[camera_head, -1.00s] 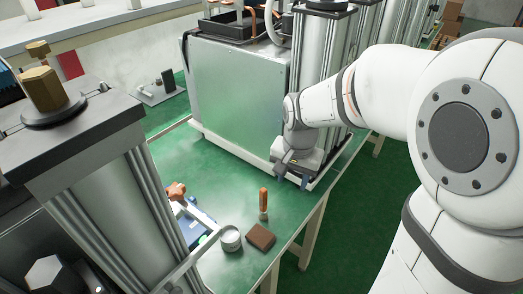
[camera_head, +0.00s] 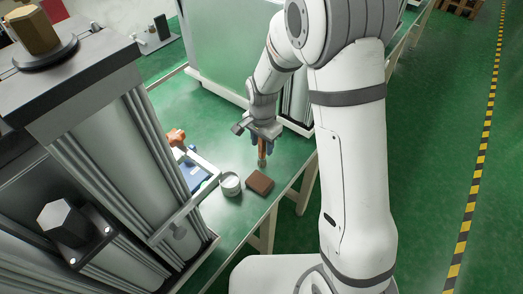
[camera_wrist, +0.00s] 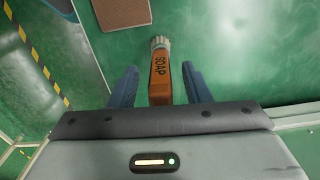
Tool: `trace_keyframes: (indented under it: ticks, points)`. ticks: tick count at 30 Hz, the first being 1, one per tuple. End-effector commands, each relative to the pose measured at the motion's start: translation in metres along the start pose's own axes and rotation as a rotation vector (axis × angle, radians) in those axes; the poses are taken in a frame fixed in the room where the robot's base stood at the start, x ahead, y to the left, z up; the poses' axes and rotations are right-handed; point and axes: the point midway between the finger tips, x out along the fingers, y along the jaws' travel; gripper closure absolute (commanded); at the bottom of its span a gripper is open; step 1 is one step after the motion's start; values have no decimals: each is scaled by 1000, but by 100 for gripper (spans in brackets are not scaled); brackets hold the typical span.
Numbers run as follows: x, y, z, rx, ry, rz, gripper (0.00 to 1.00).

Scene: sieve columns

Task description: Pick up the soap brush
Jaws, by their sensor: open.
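The soap brush (camera_wrist: 160,76) has an orange handle marked "SOAP" and pale bristles. In the wrist view it lies between the two open blue fingers of my gripper (camera_wrist: 160,88), with a gap on each side. Its bristle end points away from the gripper body. In the head view the brush (camera_head: 262,153) shows as a small orange handle over the green table, and my gripper (camera_head: 262,142) is right above and around it, pointing down. The upper end of the handle is hidden by the gripper.
A brown block (camera_head: 260,182) and a round pale container (camera_head: 230,184) stand close to the brush on the green table (camera_head: 222,118). A blue-and-white item (camera_head: 192,172) lies to the left. A large metal column frame (camera_head: 120,150) rises at left. The table edge is near on the right.

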Motion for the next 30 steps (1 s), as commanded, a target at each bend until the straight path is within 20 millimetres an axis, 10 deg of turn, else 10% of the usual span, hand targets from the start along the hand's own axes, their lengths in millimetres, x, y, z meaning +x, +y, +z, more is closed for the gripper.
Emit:
trace_keyframes:
  ticks: [11, 30]
  points:
    - [15, -1, 0, -2, 1, -2, 56]
    - [15, -2, 1, -4, 1, -2, 100]
